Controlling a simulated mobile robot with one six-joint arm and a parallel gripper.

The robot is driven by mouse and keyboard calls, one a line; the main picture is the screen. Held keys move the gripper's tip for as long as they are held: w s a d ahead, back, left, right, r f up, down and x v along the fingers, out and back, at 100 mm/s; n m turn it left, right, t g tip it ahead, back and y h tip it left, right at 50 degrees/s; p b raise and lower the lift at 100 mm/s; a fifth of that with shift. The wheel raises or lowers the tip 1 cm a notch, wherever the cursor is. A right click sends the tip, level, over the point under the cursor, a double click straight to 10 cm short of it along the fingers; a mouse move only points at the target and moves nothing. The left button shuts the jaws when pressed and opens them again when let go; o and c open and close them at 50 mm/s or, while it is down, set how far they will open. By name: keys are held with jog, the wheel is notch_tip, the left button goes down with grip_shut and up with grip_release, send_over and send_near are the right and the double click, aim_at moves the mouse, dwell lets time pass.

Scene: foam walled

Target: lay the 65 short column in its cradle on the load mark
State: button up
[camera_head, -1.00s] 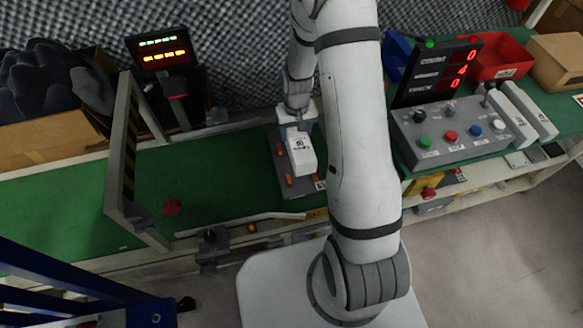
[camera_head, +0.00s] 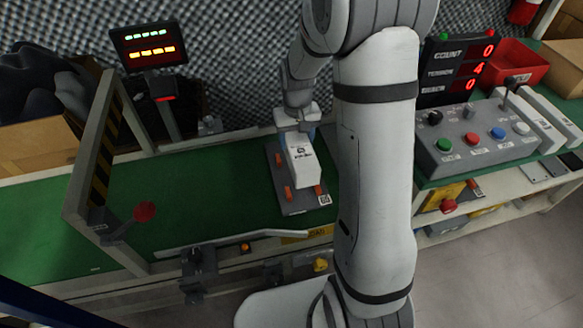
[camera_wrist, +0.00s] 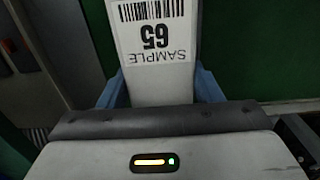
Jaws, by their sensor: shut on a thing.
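The white 65 short column (camera_head: 302,158) has a printed label. In the wrist view the column (camera_wrist: 154,70) shows "SAMPLE 65" and a barcode, upside down. My gripper (camera_head: 298,128) is shut on its far end; in the wrist view the blue fingers of my gripper (camera_wrist: 160,88) stand on either side of it. The column points toward the bench front, over a grey cradle plate (camera_head: 306,208) with orange pegs. Pegs show on both sides of the column. I cannot tell whether it touches the cradle. The load mark is not clearly seen.
The green bench (camera_head: 190,205) is clear left of the cradle. A striped gate frame (camera_head: 100,150) and a lit display post (camera_head: 150,50) stand left. A button console (camera_head: 470,135) stands right. A rail (camera_head: 240,238) runs along the front.

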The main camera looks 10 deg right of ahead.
notch_tip(320, 180, down, 8)
jog(key=b, duration=0.2)
jog(key=shift+f+b, duration=0.2)
jog(key=shift+b, duration=0.15)
jog(key=shift+f, duration=0.15)
jog(key=o, duration=1.6)
